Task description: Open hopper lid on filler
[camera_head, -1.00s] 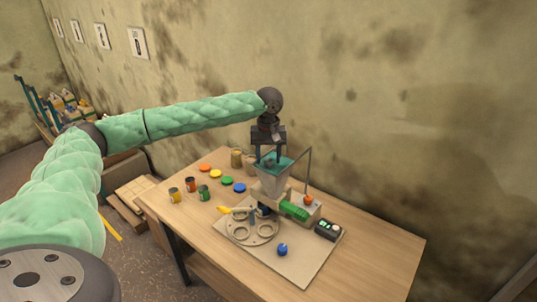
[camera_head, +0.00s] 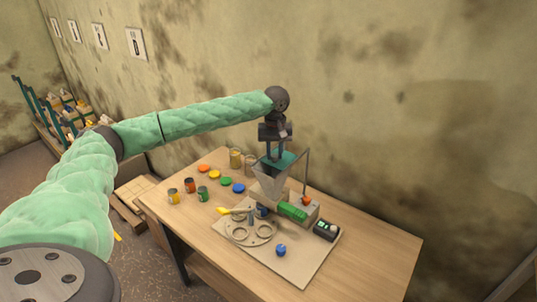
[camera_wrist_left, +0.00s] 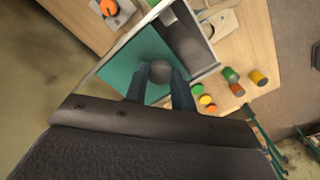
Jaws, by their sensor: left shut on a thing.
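The filler (camera_head: 268,185) stands on a beige board on the table, with a grey funnel hopper at its top. The teal hopper lid (camera_head: 289,159) shows at the hopper's top; in the left wrist view the lid (camera_wrist_left: 128,68) lies beside a partly uncovered dark hopper opening (camera_wrist_left: 186,42). My left gripper (camera_head: 275,157) points down at the lid from above. In the wrist view its two fingers (camera_wrist_left: 160,88) are shut on the round grey knob (camera_wrist_left: 160,70) on the lid. My right gripper is not in view.
Several small cans (camera_head: 190,185) and coloured discs (camera_head: 226,181) lie on the table left of the filler. A thin post (camera_head: 307,170) rises right of the hopper. A blue ball (camera_head: 281,250) and a dark button box (camera_head: 327,231) are near the board's front and right. The table's right end is clear.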

